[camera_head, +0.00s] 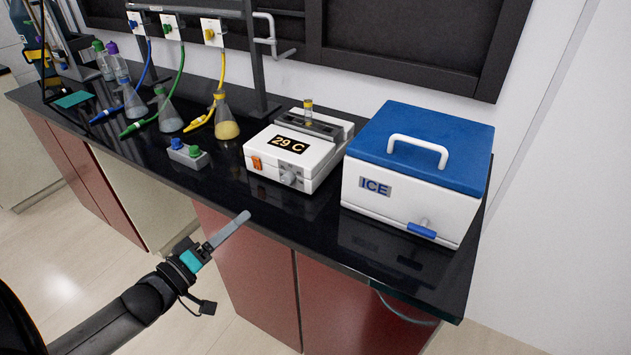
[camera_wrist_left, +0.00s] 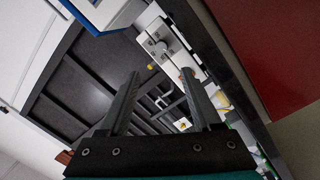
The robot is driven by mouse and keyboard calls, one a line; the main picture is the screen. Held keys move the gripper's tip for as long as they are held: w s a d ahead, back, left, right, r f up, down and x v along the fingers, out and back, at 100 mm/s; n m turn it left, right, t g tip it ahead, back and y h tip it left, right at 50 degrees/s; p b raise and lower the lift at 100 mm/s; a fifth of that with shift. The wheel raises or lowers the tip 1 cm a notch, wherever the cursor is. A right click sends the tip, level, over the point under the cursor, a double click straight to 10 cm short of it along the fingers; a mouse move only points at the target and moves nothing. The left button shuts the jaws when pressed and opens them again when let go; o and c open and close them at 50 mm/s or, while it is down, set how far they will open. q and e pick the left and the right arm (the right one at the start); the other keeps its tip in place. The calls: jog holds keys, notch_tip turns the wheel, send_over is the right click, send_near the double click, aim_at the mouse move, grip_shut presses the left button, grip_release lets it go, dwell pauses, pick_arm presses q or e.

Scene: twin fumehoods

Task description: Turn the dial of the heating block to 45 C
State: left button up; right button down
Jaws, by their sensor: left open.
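The heating block (camera_head: 318,160) is a white box on the black bench, and its display (camera_head: 287,144) reads 29 C. Its grey dial (camera_head: 291,178) is on the front face, right of an orange switch (camera_head: 257,163). A vial with a yellow cap (camera_head: 308,108) stands in its top. My left gripper (camera_head: 243,218) is in front of the bench edge, lower left of the dial and apart from it. In the left wrist view its two fingers (camera_wrist_left: 161,75) are spread with nothing between them, and the heating block (camera_wrist_left: 178,48) shows beyond them. My right gripper is not in view.
A white ice box (camera_head: 400,205) with a blue lid stands close right of the heating block. A small block with blue and green knobs (camera_head: 187,155) and several flasks, one holding yellow liquid (camera_head: 227,130), stand to the left. The bench front (camera_head: 262,215) before the heating block is clear.

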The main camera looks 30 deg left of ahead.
aim_at(286, 181)
pick_arm(q)
jog(key=w+b, duration=0.1)
jog(key=w, duration=0.4)
jog(key=w+d+b, duration=0.1)
jog(key=w, duration=0.3)
jog(key=w+d+b, duration=0.1)
jog(key=w, duration=0.4)
jog(key=shift+w+f, duration=0.1)
jog(key=shift+w, duration=0.25)
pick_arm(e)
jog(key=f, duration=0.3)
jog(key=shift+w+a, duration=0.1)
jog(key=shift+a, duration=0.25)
pick_arm(q)
grip_shut()
